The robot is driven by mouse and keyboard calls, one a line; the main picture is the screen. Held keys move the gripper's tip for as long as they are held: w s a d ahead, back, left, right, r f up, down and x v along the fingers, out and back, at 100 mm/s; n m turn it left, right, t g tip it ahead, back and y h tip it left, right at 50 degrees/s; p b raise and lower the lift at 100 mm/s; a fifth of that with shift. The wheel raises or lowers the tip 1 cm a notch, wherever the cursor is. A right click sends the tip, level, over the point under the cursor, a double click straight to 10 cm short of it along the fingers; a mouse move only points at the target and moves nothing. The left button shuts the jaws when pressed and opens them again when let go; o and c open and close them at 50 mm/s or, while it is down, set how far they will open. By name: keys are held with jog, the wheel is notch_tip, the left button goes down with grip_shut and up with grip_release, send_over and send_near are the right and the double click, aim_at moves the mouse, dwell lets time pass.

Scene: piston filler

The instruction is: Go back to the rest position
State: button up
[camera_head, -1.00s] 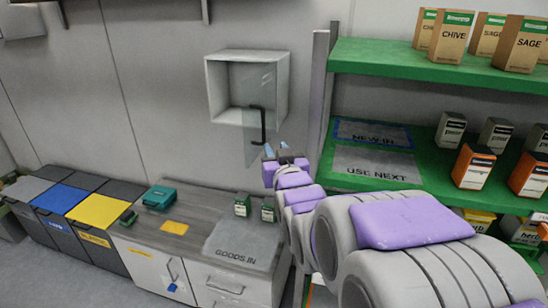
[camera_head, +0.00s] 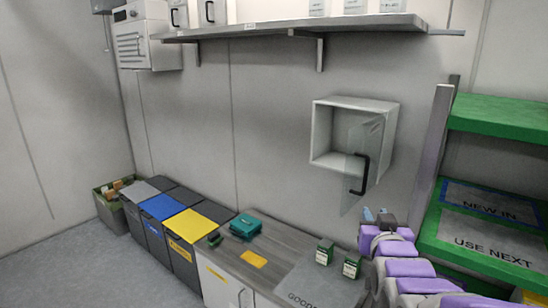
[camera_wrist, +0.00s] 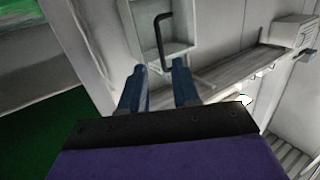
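My gripper (camera_head: 377,214) is at the end of my purple and grey arm at the lower right of the head view, in front of the wall cabinet's lower right side. In the wrist view my gripper (camera_wrist: 158,72) shows two blue fingers set apart with nothing between them. The white wall cabinet (camera_head: 322,132) has its glass door (camera_head: 352,190) swung open. Its black handle (camera_head: 361,176) also shows in the wrist view (camera_wrist: 160,38), beyond the fingertips and apart from them.
Two small green boxes (camera_head: 324,252) stand on the counter by the GOODS IN mat (camera_head: 325,284). A teal case (camera_head: 245,226) is to their left. Bins with yellow (camera_head: 192,224) and blue lids stand further left. Green shelves (camera_head: 490,115) are at right; a grey wall shelf (camera_head: 250,30) is above.

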jog(key=s+a+f+n+g+y, duration=0.1)
jog(key=s+a+f+g, duration=0.35)
jog(key=s+f, duration=0.25)
jog(key=s+a+f+g+y, duration=0.2)
jog(key=s+a+f+g, duration=0.3)
jog(key=f, duration=0.3)
jog(key=s+a+f+g, duration=0.1)
jog(key=s+g, duration=0.3)
jog(key=s, duration=0.7)
jog(key=s+a+f+n+g, duration=0.1)
jog(key=s+g, duration=0.3)
jog(key=s, duration=0.8)
jog(key=shift+a+f+n+g+y, duration=0.3)
jog(key=shift+a+f+g+y, duration=0.15)
jog(key=shift+a, duration=0.3)
